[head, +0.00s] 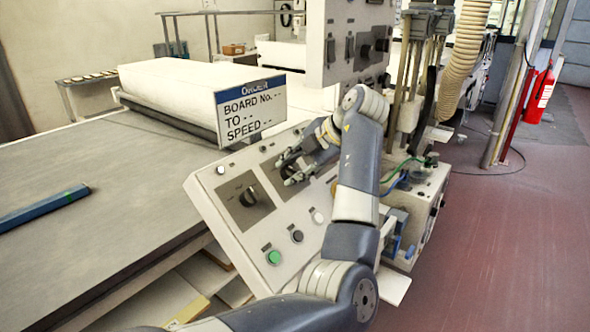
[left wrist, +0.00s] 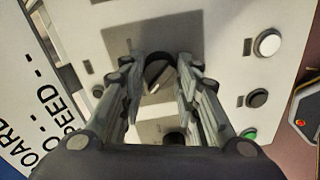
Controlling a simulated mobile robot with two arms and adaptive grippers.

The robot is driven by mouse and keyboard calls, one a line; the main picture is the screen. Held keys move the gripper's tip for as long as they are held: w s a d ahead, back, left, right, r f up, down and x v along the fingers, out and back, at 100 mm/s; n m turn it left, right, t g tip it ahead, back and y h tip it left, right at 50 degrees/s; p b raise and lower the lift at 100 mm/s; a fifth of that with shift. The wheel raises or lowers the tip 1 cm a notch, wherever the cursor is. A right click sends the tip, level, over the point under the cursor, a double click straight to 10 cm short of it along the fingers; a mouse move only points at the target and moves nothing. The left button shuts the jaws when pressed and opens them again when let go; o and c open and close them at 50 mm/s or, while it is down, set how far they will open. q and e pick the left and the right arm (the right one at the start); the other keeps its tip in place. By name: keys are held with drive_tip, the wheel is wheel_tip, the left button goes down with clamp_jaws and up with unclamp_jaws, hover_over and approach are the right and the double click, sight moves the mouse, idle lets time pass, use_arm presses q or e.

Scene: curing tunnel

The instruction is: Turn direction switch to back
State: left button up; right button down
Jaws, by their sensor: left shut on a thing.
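The sloped control panel (head: 225,182) carries dark rotary switches on grey plates. One rotary switch (head: 248,196) is uncovered on the left; its lettering is too small to read. My left gripper (head: 288,170) is at the switch to the right of it and mostly hides that switch. In the left wrist view, my left gripper (left wrist: 165,72) has its fingers on both sides of this dark rotary switch (left wrist: 158,70), shut on it. I cannot read which switch is for direction. The uncovered switch also shows in the left wrist view (left wrist: 173,137), partly hidden. My right gripper is not in view.
A green button (head: 273,257), a dark button (head: 297,236) and a white button (head: 318,216) line the panel's lower edge. An order sign (head: 252,108) stands behind the panel. A conveyor bed (head: 110,165) lies left, with a blue bar (head: 45,210).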

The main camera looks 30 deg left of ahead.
use_arm(q)
drive_tip(key=shift+f+n, duration=0.1)
drive_tip(key=shift+n, duration=0.3)
drive_tip(key=o, duration=1.1)
drive_tip(key=shift+a, duration=0.15)
drive_tip(key=shift+c, duration=0.2)
drive_tip(key=v, duration=1.2)
drive_tip(key=shift+s, duration=0.1)
